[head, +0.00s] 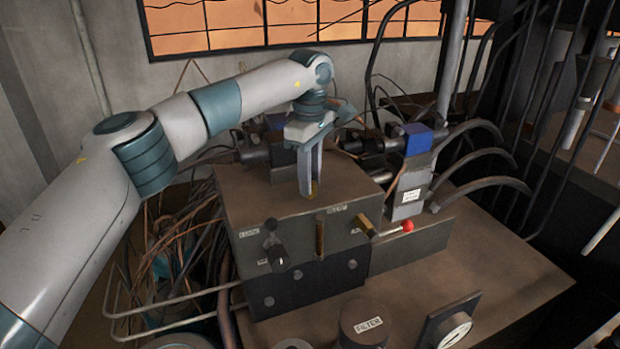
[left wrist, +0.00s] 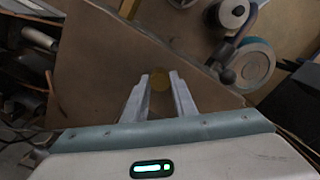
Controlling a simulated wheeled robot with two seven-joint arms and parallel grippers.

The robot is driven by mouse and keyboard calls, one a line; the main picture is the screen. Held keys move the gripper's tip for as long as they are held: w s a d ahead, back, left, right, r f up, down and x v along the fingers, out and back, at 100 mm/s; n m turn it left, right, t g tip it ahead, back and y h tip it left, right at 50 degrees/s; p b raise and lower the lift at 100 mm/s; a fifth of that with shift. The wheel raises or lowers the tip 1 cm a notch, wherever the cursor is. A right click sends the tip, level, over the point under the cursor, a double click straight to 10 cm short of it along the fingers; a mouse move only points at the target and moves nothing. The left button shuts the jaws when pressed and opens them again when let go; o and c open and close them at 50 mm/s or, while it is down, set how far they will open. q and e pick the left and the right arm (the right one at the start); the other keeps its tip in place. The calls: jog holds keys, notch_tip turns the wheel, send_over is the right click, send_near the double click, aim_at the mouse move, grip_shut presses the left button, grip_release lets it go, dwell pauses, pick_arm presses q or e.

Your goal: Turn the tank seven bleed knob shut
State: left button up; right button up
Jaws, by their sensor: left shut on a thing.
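My left gripper (head: 312,192) points down onto the top of a grey manifold block (head: 250,199). Its two fingers are shut on a small round brass knob (head: 314,187) near the block's front edge. In the left wrist view the brass knob (left wrist: 160,78) sits between the fingertips (left wrist: 160,80), and the fingers hide part of its sides. I cannot read a tank number by the knob. My right gripper is not in view.
The block's front carries a black knob (head: 277,258), a brass stem (head: 320,236) and an angled brass fitting (head: 366,224). A red ball handle (head: 407,225) and a blue-topped valve (head: 418,138) stand right. A gauge (head: 454,330) and a filter cap (head: 363,325) are in front.

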pick_arm(q)
jog(key=shift+r+m, duration=0.15)
jog(key=shift+m, duration=1.05)
jog(key=o, duration=1)
jog(key=shift+o, duration=0.2)
